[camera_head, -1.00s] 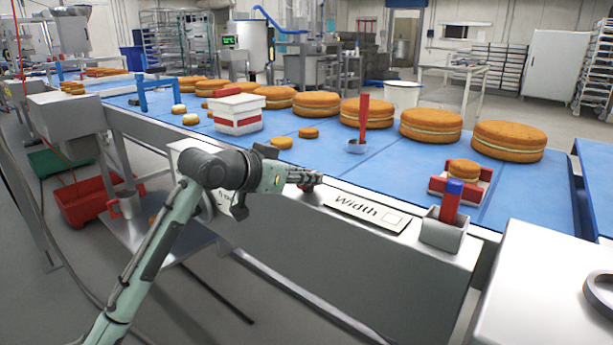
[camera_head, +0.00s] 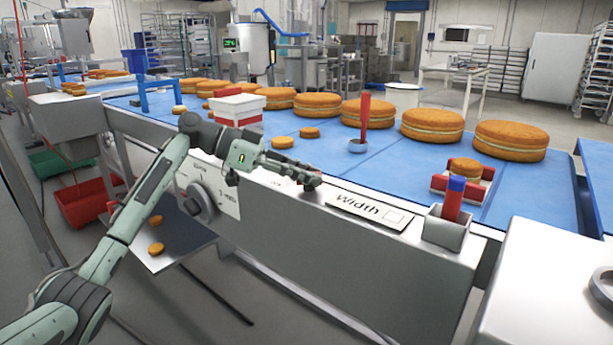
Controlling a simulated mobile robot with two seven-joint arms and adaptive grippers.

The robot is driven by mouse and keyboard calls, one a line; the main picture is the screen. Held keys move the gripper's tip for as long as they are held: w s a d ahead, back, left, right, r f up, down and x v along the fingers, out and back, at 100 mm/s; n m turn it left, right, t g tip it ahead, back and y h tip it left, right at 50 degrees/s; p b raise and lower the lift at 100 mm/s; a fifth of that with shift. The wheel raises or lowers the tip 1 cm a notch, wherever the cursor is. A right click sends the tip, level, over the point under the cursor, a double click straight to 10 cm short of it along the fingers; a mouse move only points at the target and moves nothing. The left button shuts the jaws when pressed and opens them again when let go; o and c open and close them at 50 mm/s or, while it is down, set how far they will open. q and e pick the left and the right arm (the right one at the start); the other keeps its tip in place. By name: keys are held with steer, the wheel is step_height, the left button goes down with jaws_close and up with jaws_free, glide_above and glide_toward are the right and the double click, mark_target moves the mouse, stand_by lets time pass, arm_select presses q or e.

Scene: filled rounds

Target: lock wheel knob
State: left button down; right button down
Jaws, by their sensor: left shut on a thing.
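My left gripper (camera_head: 308,181) is shut on a small dark knob with a little red, at the front top edge of the conveyor machine, left of the "Width" label (camera_head: 366,210). The fingers hide most of this knob. A round dark grey wheel (camera_head: 203,201) is on the machine's front face, below and left of the gripper and apart from it; my forearm passes close by on its left. My right gripper is not in view.
The blue conveyor (camera_head: 400,180) carries several round cakes. A metal cup (camera_head: 446,228) holding a red and blue handle stands on the right of the front edge. A white and red box (camera_head: 238,108) is behind the gripper. A lower shelf (camera_head: 165,240) holds small cakes.

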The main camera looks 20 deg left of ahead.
arm_select(q)
steer(key=shift+m+g, duration=1)
steer(key=shift+g, duration=0.1)
steer(key=shift+f, duration=0.1)
steer(key=c, duration=1.4)
jaws_free()
steer(key=shift+c, duration=0.2)
steer(key=shift+a+h, duration=0.15)
steer(key=shift+h, duration=0.15)
steer(key=v, duration=1.2)
steer(key=shift+o, duration=0.5)
steer(key=shift+w, duration=0.15)
